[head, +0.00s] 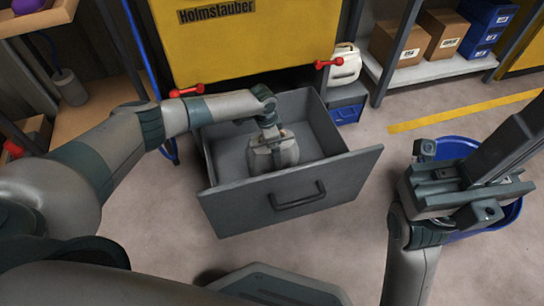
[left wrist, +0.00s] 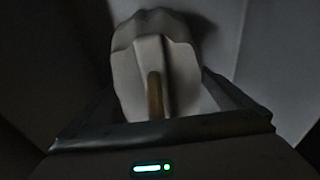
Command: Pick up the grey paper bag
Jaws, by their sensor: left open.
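The grey paper bag (head: 274,156) stands inside the open grey drawer (head: 300,192) in the head view. My left gripper (head: 270,138) reaches down into the drawer from above, at the top of the bag. It is open. In the left wrist view the bag (left wrist: 155,75), with a wavy top edge and a brown strip on it, lies in front of the gripper's dark front edge. Whether the fingers touch it cannot be made out. My right gripper (head: 465,185) is at the right of the head view, away from the drawer; its jaw opening is unclear.
The drawer walls surround the bag and my left gripper. A yellow cabinet (head: 260,45) with red handles stands behind. A blue tub (head: 458,148) is partly behind my right gripper. Shelves with cardboard boxes (head: 443,33) stand back right.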

